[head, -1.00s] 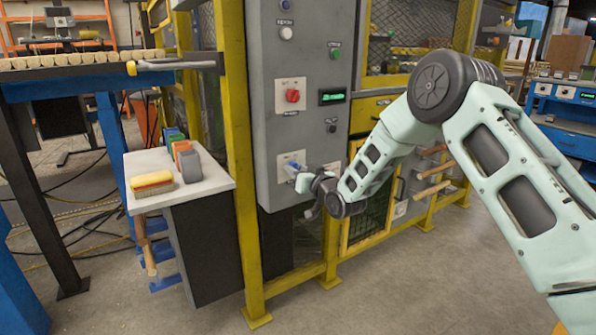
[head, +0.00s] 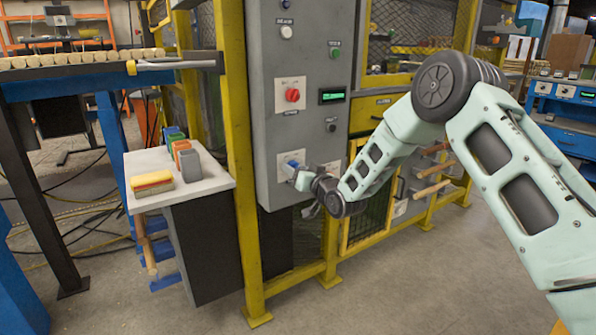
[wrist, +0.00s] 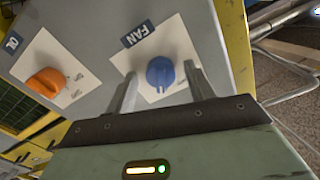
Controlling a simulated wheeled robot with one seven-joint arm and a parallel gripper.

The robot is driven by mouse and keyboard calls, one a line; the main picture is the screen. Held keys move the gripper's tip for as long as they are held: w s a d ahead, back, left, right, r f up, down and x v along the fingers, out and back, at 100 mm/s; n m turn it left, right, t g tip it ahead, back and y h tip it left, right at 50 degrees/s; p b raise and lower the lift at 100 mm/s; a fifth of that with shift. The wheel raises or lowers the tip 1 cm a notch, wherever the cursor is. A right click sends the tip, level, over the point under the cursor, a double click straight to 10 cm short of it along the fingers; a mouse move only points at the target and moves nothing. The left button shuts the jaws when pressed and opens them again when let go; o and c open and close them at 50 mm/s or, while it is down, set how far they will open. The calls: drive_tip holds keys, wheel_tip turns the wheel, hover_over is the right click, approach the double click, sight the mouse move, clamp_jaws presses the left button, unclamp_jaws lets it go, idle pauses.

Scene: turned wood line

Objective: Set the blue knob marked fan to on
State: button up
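The blue knob (wrist: 160,73) sits on a white plate under a label reading FAN, on a grey panel. A lighter ridge runs up and down its face in the wrist view. It also shows in the head view (head: 289,168), partly covered by my gripper. My gripper (wrist: 161,78) is open, with one finger on each side of the knob and a visible gap on both sides. In the head view my gripper (head: 299,176) is right at the panel's lower part. The position marks around the knob are too small or hidden to read.
An orange knob (wrist: 46,82) on its own white plate is left of the fan knob in the wrist view. The grey cabinet (head: 265,130) also carries a red knob (head: 292,96) and a green button (head: 334,52). A yellow post (head: 238,150) stands left of it.

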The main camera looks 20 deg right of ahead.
drive_tip(key=p+v, duration=0.2)
drive_tip(key=v, duration=1.5)
drive_tip(key=shift+s, duration=0.2)
drive_tip(key=s+a+n+g+h, duration=0.1)
drive_tip(key=s+a+n+g, duration=0.4)
drive_tip(key=s+a+g, duration=0.7)
drive_tip(key=s+r+n+g+h, duration=0.1)
drive_tip(key=s+r+g+h, duration=0.15)
drive_tip(key=s, duration=1.05)
drive_tip(key=s+r+n+g+h, duration=0.2)
drive_tip(key=s+g, duration=0.1)
drive_tip(key=s, duration=1)
wheel_tip(320, 180, up, 27)
drive_tip(key=p, duration=2.7)
drive_tip(key=shift+w+d+r+p, duration=0.15)
drive_tip(key=shift+w+p, duration=0.25)
drive_tip(key=shift+w, duration=0.1)
